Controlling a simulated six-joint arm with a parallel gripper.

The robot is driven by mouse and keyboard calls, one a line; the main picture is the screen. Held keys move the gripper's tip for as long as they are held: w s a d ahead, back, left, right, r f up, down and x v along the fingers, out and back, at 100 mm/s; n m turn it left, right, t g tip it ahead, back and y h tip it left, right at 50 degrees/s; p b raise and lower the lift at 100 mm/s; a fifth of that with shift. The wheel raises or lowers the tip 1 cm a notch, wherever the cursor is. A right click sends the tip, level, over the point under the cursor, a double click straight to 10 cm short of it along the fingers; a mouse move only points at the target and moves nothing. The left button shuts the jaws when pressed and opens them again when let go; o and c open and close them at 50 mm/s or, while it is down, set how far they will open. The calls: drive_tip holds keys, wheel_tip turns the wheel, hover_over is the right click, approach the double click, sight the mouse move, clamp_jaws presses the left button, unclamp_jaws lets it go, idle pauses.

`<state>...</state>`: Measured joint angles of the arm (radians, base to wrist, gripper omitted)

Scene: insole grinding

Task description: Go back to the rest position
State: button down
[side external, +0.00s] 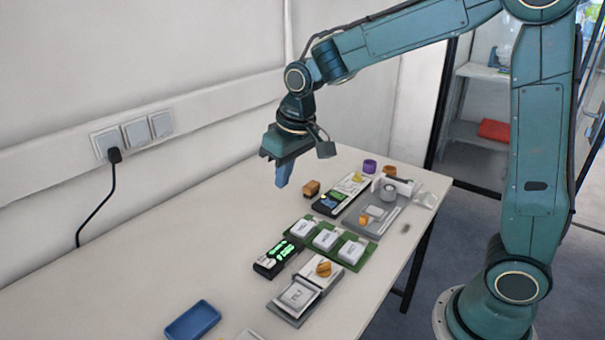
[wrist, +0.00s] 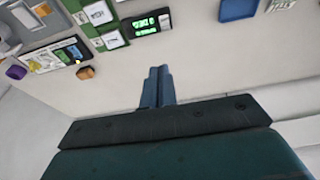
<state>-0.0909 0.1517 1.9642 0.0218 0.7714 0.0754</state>
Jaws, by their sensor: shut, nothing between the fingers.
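My gripper (side external: 282,178) hangs above the white table (side external: 200,255), on the wall side of the devices. Its blue fingers point down, are closed together and hold nothing. In the wrist view my gripper (wrist: 157,75) also shows its fingers side by side with bare table beyond them. The fingers are clear of every object. The fingertips' exact height over the table is hard to judge.
A green tray (side external: 309,252) holds several white blocks. A black device with a lit green display (side external: 276,258), a grey scale-like device (side external: 295,297), an orange block (side external: 311,188) and a blue tray (side external: 193,320) stand around it. Wall sockets with a plug (side external: 114,154) are at left.

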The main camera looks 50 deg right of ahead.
drive_tip(key=s+d+r+t, duration=0.1)
drive_tip(key=s+r, duration=0.1)
drive_tip(key=s, duration=1)
drive_tip(key=s+d+r+t, duration=0.1)
drive_tip(key=s+d+r, duration=0.1)
drive_tip(key=s, duration=0.9)
drive_tip(key=shift+s+d+r+t, duration=0.15)
drive_tip(key=shift+s+r+t, duration=0.2)
drive_tip(key=shift+r, duration=0.5)
